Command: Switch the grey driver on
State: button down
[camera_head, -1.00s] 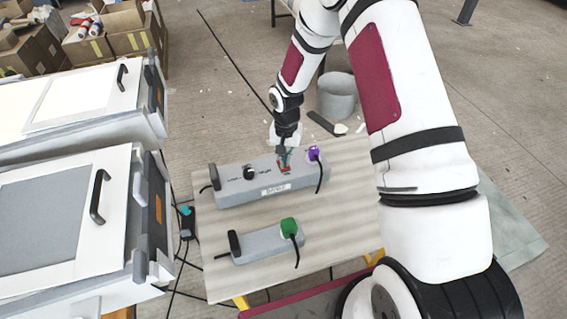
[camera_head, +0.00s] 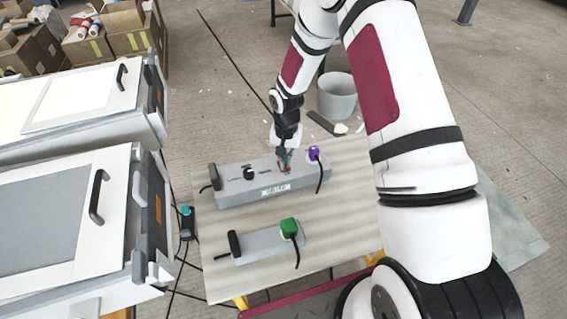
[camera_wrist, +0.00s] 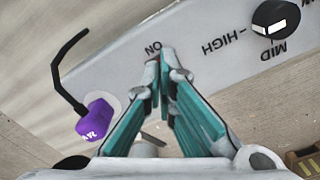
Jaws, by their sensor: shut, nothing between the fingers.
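The grey driver (camera_head: 235,189) is the larger long grey box on the table, with a black knob, a label and a purple plug. In the wrist view its pale face (camera_wrist: 205,28) carries the words ON, HIGH and MID beside the black knob (camera_wrist: 276,18). My gripper (camera_head: 285,163) is shut and empty, low over the driver between the knob and the purple plug (camera_head: 314,153). Its teal fingers come together at the tips (camera_wrist: 163,62) beside the word ON. A small red part (camera_head: 286,169) shows at the fingertips. The fingers largely hide the switch area; I cannot tell its position or contact.
A smaller grey box (camera_head: 262,243) with a green plug (camera_head: 289,228) lies in front on the wooden table (camera_head: 330,235). Black cables hang from both boxes. White machines (camera_head: 120,200) stand at the left. A grey bucket (camera_head: 337,97) stands behind the table.

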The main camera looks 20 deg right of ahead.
jog(key=shift+f+b, duration=0.3)
jog(key=shift+f, duration=0.6)
dwell(0.4)
jog(key=shift+r+p, duration=1)
jog(key=shift+r, duration=2.55)
